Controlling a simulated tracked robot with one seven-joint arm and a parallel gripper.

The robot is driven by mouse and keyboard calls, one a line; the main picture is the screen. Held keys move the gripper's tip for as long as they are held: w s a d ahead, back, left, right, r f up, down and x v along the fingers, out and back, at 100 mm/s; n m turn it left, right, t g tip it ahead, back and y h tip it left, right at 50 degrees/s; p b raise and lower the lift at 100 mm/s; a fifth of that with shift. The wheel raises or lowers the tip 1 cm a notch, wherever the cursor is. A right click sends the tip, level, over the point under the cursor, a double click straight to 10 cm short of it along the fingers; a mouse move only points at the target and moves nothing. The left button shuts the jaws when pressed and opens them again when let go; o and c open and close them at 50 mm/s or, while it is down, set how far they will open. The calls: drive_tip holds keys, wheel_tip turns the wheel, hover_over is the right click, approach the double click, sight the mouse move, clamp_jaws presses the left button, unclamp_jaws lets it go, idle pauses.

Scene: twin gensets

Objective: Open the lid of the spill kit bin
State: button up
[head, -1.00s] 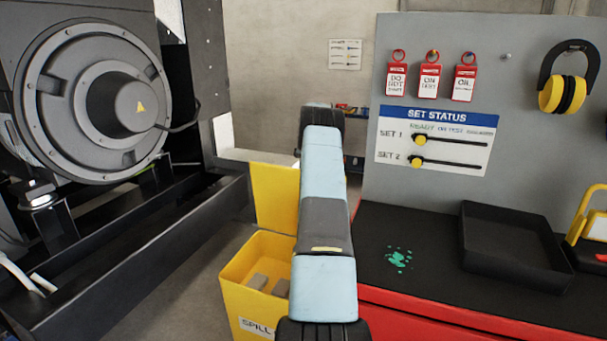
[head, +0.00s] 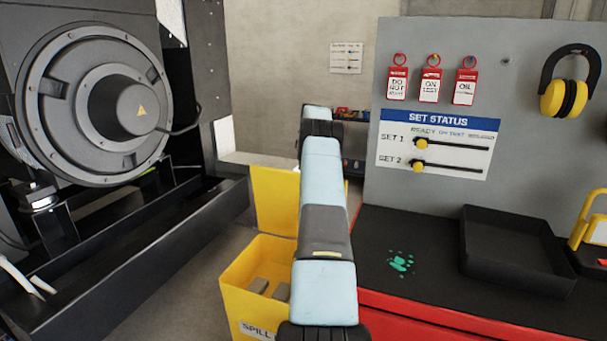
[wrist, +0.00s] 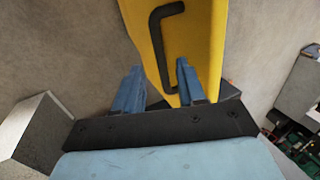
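The yellow spill kit bin (head: 236,289) stands on the floor, partly hidden by my arm. Its mouth is open, with grey blocks (head: 265,286) inside. Its yellow lid (head: 275,196) stands raised at the back of the bin. In the wrist view the lid (wrist: 203,32) carries a black bar handle (wrist: 157,43). My gripper (wrist: 160,66) is at the lid, fingers apart. The right finger overlaps the lid beside the handle's lower end; the left finger is past the lid's left edge. I cannot tell whether either touches. The head view does not show the fingers.
A black genset (head: 110,110) and its frame stand left of the bin. A red bench with a black top (head: 410,225) is close on the right, holding a black tray (head: 515,250). Grey floor shows between the genset and the bin.

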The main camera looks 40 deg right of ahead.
drive_tip(key=shift+v, duration=1.05)
drive_tip(key=shift+s, duration=0.1)
